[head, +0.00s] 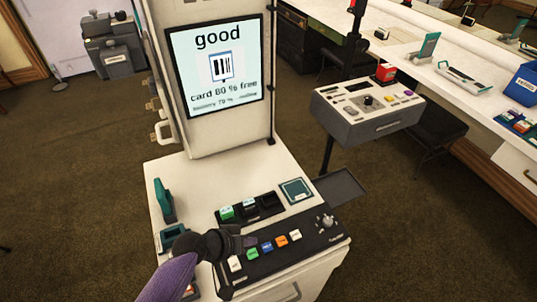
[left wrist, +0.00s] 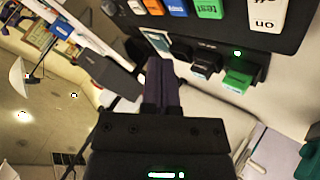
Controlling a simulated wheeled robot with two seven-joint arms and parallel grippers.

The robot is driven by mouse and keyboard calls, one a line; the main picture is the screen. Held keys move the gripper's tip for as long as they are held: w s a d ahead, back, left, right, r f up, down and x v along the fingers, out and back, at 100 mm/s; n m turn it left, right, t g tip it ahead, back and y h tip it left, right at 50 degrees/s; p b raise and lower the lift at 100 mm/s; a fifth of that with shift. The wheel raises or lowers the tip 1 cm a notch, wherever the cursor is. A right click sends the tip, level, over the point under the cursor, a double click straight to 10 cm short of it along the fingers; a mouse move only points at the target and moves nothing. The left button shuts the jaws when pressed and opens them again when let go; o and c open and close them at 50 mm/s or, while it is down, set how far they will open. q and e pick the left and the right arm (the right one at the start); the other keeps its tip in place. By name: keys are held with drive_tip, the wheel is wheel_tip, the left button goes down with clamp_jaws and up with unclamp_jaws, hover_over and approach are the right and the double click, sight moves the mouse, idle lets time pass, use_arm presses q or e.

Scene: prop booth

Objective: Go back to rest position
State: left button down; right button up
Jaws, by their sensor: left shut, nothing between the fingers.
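My left gripper (head: 243,242) is shut and empty in the head view. It is over the left part of the black button panel (head: 318,243), near the white and green buttons; I cannot tell whether it touches them. In the left wrist view its closed fingers (left wrist: 162,85) point toward the console, with nothing between them. The panel has a row of white, green, blue and orange buttons and a knob (head: 325,221). My right gripper is in neither view.
The console's screen (head: 215,66) reads "good" and "card 80 % free". A black slot holder (head: 250,207) with a green block sits behind the buttons. A grey side tray (head: 341,187), a second control box (head: 368,112) and a long white table (head: 440,70) lie to the right. Carpet is open on the left.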

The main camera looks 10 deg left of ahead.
use_arm(q)
drive_tip(key=s+a+r+m+g+y, duration=0.1)
drive_tip(key=s+a+r+g+y, duration=0.15)
drive_tip(key=s+r, duration=0.45)
drive_tip(key=s+a+r+m+g+y, duration=0.15)
drive_tip(key=s+y, duration=0.25)
drive_tip(key=s, duration=0.6)
wheel_tip(320, 180, down, 19)
drive_tip(key=s+b, duration=0.2)
drive_tip(key=b, duration=0.1)
drive_tip(key=s+a+f+g+b, duration=0.2)
drive_tip(key=s+a+f+b, duration=0.1)
drive_tip(key=s+f, duration=1.1)
drive_tip(key=shift+a+f+b, duration=0.15)
drive_tip(key=shift+f+b, duration=0.2)
drive_tip(key=shift+f, duration=0.45)
